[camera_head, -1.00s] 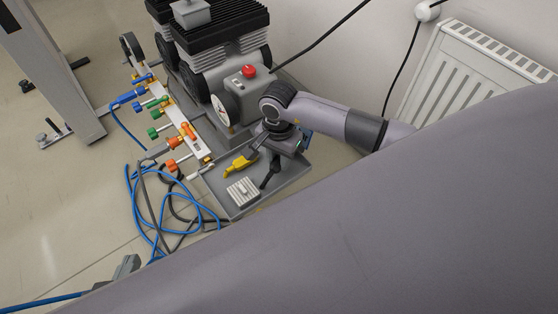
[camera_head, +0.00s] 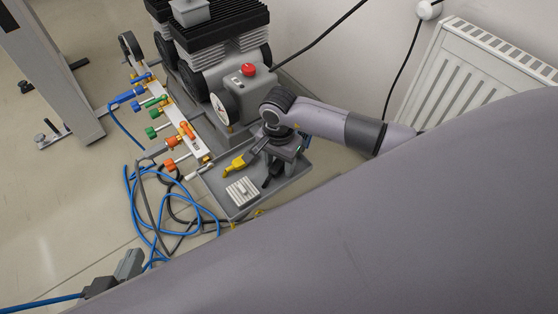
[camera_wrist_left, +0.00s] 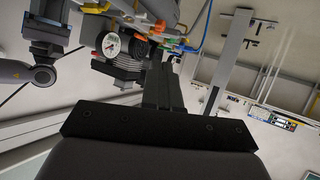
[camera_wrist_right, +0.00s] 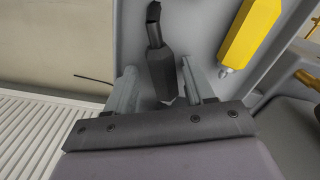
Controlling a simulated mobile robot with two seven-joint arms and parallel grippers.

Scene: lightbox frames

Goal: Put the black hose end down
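The black hose end appears to be the dark fitting (camera_wrist_right: 160,65) with a bent tip in the right wrist view. It shows low in the grey tray (camera_head: 240,211) in the head view (camera_head: 271,181). I cannot see a hose attached to it. My right gripper (camera_head: 272,160) is over the tray, pointing down. In the right wrist view its fingers (camera_wrist_right: 160,85) stand apart on either side of the fitting, with gaps visible. My left gripper (camera_head: 130,263) is at the lower left, clear of the tray; in the left wrist view its fingers (camera_wrist_left: 164,75) are together and appear empty.
A yellow tool (camera_head: 236,164) and a ribbed light block (camera_head: 242,191) lie in the tray. A compressor (camera_head: 225,80) stands behind it, with a valve manifold (camera_head: 180,120) at left. Blue hose coils (camera_head: 150,225) lie on the floor. A radiator (camera_head: 465,80) is at right.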

